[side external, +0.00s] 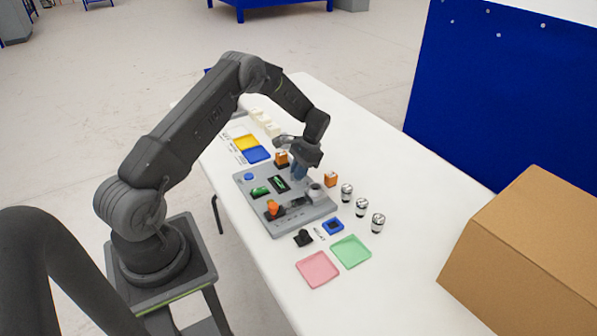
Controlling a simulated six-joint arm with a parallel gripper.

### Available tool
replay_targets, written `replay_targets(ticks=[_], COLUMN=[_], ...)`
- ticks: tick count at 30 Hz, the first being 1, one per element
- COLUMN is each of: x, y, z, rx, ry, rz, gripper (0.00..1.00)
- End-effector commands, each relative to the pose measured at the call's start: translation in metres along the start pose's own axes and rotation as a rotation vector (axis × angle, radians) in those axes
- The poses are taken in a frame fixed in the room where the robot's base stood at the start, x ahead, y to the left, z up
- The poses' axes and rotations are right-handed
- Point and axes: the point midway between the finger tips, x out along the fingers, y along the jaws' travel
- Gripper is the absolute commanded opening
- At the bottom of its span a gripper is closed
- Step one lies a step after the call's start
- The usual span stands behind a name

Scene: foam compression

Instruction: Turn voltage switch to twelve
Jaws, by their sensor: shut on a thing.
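The grey task board (262,215) lies on the white table. It carries a blue round button (249,177), green parts (260,191), an orange part (272,207) and a grey round part (315,191). The switch's setting and any markings cannot be read from this view.
Orange blocks (331,179) stand at the board's far edge. Several silver-black cylinders (361,207) stand to the right. Pink (317,270) and green (350,251) trays lie in front, yellow (245,142) and blue (257,154) ones behind. A cardboard box (530,250) is at far right.

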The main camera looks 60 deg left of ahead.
Motion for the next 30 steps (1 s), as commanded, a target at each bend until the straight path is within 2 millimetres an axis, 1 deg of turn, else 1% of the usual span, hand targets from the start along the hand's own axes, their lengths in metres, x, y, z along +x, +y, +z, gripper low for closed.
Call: replay_targets(ticks=[6,18,19,24,26,30], x=[-0.0009,-0.001,-0.001,-0.0007,-0.0005,-0.0003], y=[-0.0002,-0.0002,-0.0002,-0.0003,-0.0003,-0.0002], z=[-0.0002,-0.0002,-0.0002,-0.0001,-0.0001,-0.0001], rx=[-0.034,-0.041,-0.041,-0.039,-0.039,-0.038], ry=[0.002,0.002,0.002,0.001,0.001,0.001], rz=[0.014,0.017,0.016,0.016,0.016,0.016], gripper=[0.0,0.0,0.14,0.3,0.35,0.36])
